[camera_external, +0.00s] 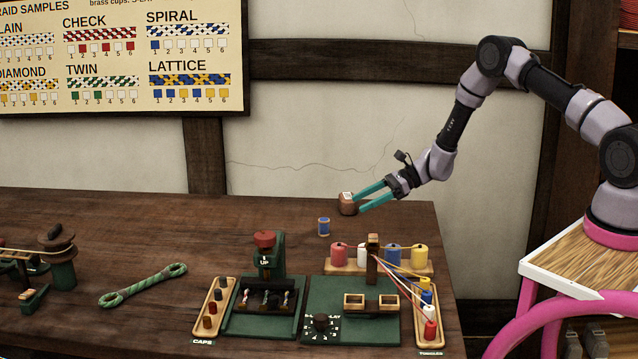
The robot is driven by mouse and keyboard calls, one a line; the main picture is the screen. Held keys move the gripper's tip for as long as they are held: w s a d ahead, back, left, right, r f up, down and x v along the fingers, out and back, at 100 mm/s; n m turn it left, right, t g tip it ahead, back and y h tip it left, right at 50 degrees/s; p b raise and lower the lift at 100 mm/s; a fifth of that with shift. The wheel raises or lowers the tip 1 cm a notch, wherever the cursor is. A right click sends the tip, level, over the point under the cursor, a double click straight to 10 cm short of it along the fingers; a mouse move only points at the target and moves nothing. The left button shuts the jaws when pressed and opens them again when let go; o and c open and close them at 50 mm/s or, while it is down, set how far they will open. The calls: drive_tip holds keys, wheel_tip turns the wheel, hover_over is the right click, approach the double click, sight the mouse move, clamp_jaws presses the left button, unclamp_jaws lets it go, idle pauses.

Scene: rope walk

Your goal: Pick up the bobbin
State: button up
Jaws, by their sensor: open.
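A small blue bobbin (323,227) with pale ends stands upright on the brown table, apart from other things. My gripper (359,202) has its two teal fingers spread, pointing left, above and right of this bobbin in the picture. A small brown block (347,204) with a white label on top is right at the fingertips. I cannot tell whether the fingers touch it. Larger spools, pink-red (338,255), white (363,254), blue (393,254) and yellow (420,253), stand on a wooden rack, with threads drawn to a post.
A green rope piece (143,286) lies left.

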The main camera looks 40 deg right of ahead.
sight(324, 227)
drive_tip(key=x, duration=0.3)
drive_tip(key=f+x, duration=0.1)
drive_tip(key=x, duration=0.1)
drive_tip(key=shift+d+f, duration=0.15)
drive_tip(key=shift+w+r+x, duration=0.1)
drive_tip(key=shift+x, duration=1.4)
drive_tip(key=shift+w+r+x, duration=0.15)
drive_tip(key=shift+x, duration=1.35)
clamp_jaws()
